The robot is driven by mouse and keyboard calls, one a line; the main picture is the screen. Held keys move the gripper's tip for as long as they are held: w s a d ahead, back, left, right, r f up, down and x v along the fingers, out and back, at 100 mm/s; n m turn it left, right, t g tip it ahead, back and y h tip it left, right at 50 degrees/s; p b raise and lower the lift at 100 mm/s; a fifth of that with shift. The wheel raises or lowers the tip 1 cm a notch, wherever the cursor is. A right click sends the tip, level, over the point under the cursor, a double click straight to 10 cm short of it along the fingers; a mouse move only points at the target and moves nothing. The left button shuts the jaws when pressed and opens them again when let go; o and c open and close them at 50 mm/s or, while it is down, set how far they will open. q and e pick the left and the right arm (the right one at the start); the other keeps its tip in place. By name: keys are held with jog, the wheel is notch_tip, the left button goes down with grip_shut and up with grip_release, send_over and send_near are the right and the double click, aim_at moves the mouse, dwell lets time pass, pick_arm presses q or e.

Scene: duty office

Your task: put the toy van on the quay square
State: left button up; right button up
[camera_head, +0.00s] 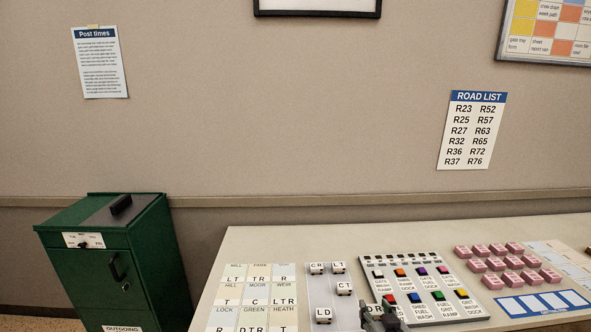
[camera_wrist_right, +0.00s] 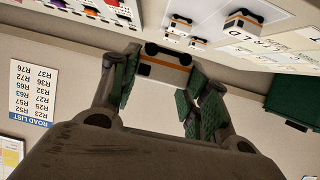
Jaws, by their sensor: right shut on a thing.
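A white toy van with an orange stripe and dark wheels (camera_wrist_right: 166,68) is held between the green-padded fingers of my right gripper (camera_wrist_right: 163,82) in the right wrist view. The held van's lettered top (camera_head: 375,308) is partly hidden there. A board of lettered squares (camera_head: 252,283) lies to the left, with names such as Mill, Hill and Lock. I can read no quay label; the board runs out of frame. My left gripper is not in view.
A grey tray (camera_head: 322,288) holds several other vans, marked CR, LT, CT and LD. A panel of coloured buttons (camera_head: 440,290) lies to its right, then pink blocks (camera_head: 495,253) and a blue-and-white card (camera_head: 543,303). A green box (camera_head: 120,255) stands left of the table.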

jog(key=s+f, duration=0.4)
jog(key=f, duration=0.2)
jog(key=shift+s, duration=0.3)
jog(key=shift+w, duration=0.1)
jog(key=w+a+r, duration=0.2)
jog(key=w+r, duration=0.8)
jog(key=r, duration=0.3)
notch_tip(320, 180, down, 8)
jog(key=w+a+y, duration=0.1)
jog(key=w, duration=0.1)
jog(key=shift+a+r+n, duration=0.2)
jog(key=shift+a+n, duration=0.05)
jog(key=shift+n, duration=0.15)
dwell(0.6)
jog(key=shift+f, duration=0.1)
jog(key=shift+f, duration=2.4)
jog(key=shift+f, duration=0.1)
